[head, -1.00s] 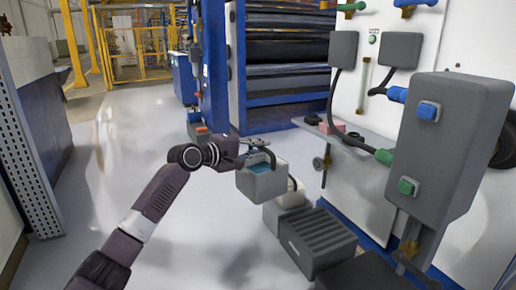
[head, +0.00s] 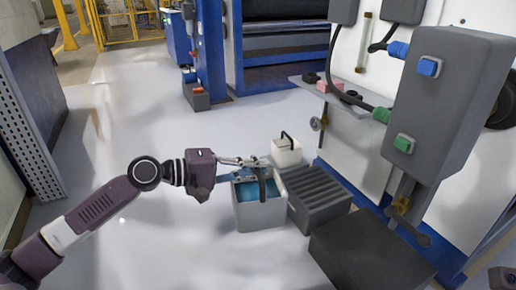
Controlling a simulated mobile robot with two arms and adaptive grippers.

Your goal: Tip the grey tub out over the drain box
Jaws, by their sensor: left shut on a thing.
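The grey tub (head: 262,219) is an open square bucket with blue liquid inside and a dark handle. My left gripper (head: 258,163) is shut on the tub's handle at its top. The tub looks about upright; whether it touches the floor is unclear. The drain box appears to be the dark grey ribbed box (head: 318,198) just right of the tub. The tub's right side overlaps the ribbed box's left edge in the picture, and I cannot tell if they touch.
A white container (head: 286,153) with a black handle stands behind the tub. A black flat-topped box (head: 370,252) is at the front right. A grey control box (head: 450,110) and a small shelf (head: 340,98) jut from the machine. Floor to the left is clear.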

